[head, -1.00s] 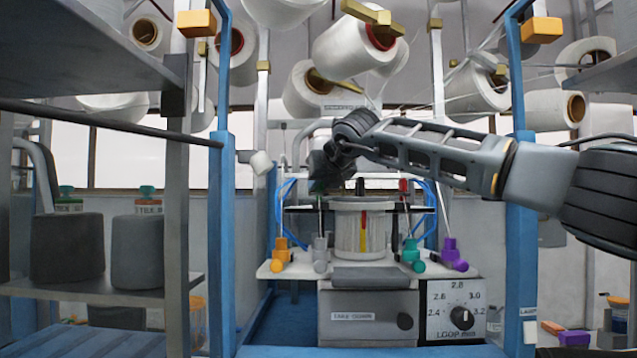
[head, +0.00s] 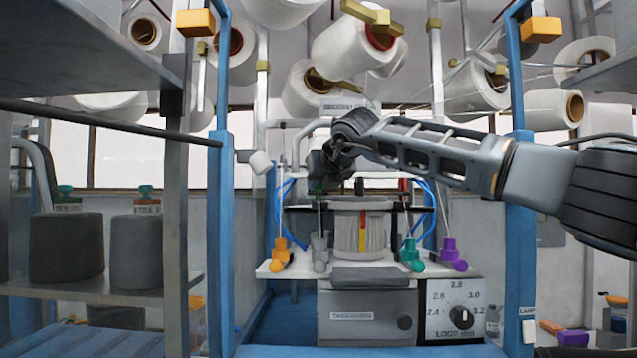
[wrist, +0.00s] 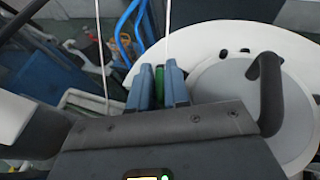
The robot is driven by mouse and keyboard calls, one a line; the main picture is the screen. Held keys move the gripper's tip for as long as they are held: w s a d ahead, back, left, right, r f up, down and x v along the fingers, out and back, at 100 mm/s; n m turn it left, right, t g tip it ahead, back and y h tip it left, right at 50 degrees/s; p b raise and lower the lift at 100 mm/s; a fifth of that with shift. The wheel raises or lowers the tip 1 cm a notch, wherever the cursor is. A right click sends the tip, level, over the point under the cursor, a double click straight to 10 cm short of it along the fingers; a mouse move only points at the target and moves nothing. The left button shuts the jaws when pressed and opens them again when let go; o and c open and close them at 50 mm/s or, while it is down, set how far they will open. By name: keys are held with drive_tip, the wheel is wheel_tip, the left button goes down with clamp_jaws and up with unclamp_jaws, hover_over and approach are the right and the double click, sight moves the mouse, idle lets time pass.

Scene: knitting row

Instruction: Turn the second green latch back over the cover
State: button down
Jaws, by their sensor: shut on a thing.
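My gripper (head: 319,183) is over the left rear side of the knitting head in the head view. In the wrist view my gripper's two blue-grey fingers (wrist: 159,82) are shut on a narrow green latch (wrist: 160,76) standing upright between them. The white round cover (wrist: 218,95) with its black arched handle (wrist: 270,92) lies just right of the fingers. In the head view the green of the latch shows only as a small patch under the dark gripper. Whether the latch overlaps the cover's rim cannot be told.
A red-topped post (head: 403,186) stands right of the white ribbed cylinder (head: 349,232). Orange (head: 281,256), grey (head: 320,252), teal (head: 411,254) and purple (head: 452,253) yarn guides line the white plate. Thin yarns run down near my gripper. Blue posts flank the machine.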

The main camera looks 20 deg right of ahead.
drive_tip(key=shift+a, duration=0.25)
drive_tip(key=c, duration=1.3)
unclamp_jaws()
drive_tip(key=o, duration=0.4)
drive_tip(key=shift+d, duration=0.1)
drive_tip(key=shift+c, duration=0.2)
drive_tip(key=shift+s+d+r+b, duration=0.1)
drive_tip(key=shift+s+b, duration=0.2)
drive_tip(key=shift+s, duration=0.2)
drive_tip(key=b+v, duration=0.2)
drive_tip(key=v, duration=0.5)
drive_tip(key=shift+b, duration=0.3)
drive_tip(key=shift+w, duration=0.1)
drive_tip(key=shift+c, duration=0.4)
